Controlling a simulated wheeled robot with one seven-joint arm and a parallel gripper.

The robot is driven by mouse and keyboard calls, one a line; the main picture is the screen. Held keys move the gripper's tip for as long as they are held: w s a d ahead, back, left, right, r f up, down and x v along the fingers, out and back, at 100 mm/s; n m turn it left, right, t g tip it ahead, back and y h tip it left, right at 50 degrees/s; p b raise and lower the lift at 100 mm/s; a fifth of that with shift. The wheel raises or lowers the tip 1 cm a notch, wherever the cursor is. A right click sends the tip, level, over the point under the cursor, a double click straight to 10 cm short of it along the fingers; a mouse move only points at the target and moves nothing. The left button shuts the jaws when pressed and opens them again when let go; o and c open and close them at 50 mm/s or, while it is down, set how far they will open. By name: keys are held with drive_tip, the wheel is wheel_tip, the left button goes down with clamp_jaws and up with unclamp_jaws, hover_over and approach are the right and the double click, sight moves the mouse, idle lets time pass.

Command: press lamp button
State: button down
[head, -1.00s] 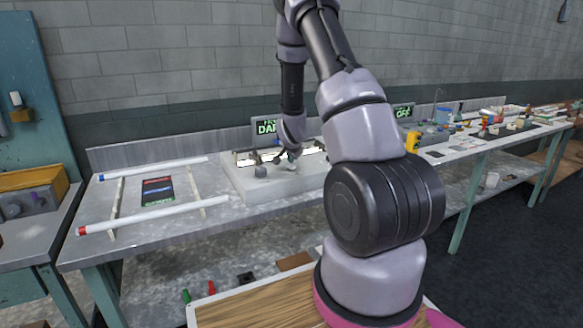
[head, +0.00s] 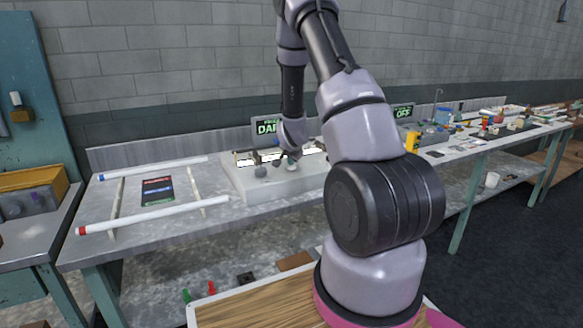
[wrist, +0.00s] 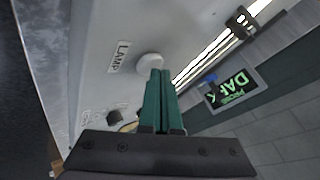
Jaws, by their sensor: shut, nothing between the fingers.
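The lamp button is a round white knob (wrist: 150,63) beside the printed word LAMP (wrist: 119,57) on a pale panel in the wrist view. My gripper (wrist: 160,72) has its two green fingers pressed together with nothing between them. The fingertips overlap the button's lower right edge in the picture; I cannot tell whether they touch it. In the head view my gripper (head: 283,158) is over the pale box (head: 240,190) on the bench, and the button cannot be made out clearly there.
A display with green letters starting "DAR" (wrist: 231,89) stands behind the panel, near a lit strip (wrist: 206,56). Another display reads OFF (head: 403,112). Left of the box, glass tubes (head: 153,215) lie across rails beside a dark tablet (head: 157,191).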

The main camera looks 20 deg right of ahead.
sight(291, 168)
drive_tip(key=shift+f, duration=0.25)
drive_tip(key=shift+r, duration=0.75)
drive_tip(key=shift+r, duration=3)
